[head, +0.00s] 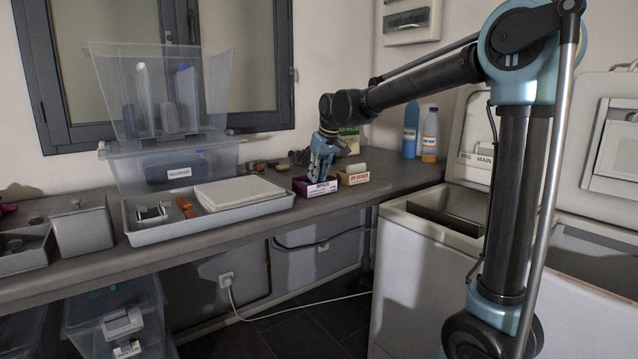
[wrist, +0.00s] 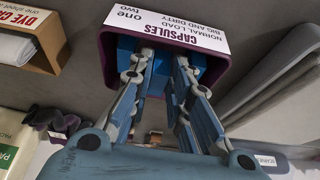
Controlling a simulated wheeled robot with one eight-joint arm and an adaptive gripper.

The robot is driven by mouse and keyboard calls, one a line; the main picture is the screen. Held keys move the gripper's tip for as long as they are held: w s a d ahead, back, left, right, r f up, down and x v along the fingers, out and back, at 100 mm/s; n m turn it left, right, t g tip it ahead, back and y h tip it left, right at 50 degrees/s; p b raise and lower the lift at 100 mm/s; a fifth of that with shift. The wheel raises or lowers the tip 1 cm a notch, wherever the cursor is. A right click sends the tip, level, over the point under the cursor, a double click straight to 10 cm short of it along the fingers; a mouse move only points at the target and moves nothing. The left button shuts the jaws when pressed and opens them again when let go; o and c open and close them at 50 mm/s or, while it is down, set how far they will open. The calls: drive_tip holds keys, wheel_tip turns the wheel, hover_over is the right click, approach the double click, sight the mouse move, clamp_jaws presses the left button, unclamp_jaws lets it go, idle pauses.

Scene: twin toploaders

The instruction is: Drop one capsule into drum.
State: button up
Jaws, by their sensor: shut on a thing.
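My gripper (head: 319,172) points down into the purple capsules box (head: 316,190) on the bench. In the wrist view my gripper's fingers (wrist: 163,62) reach into the same box (wrist: 222,66), whose white label reads CAPSULES. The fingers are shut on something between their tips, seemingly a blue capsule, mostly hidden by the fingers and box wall. Other blue shapes show inside the box. Two white toploaders stand at the right, the near-left washer (head: 415,262) and the right washer (head: 592,292). Both lids are up. The drum itself is not clearly visible.
A dye catcher box (head: 354,178) stands right beside the capsules box. A grey tray (head: 142,234) with a white pad lies to the left. Clear bins (head: 160,90) are stacked behind it. Two bottles (head: 430,135) stand at the back right. Bench between boxes and washer is clear.

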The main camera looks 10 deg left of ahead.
wheel_tip(320, 180, up, 8)
drive_tip(key=shift+f, duration=0.15)
drive_tip(key=shift+s, duration=0.1)
idle(0.4)
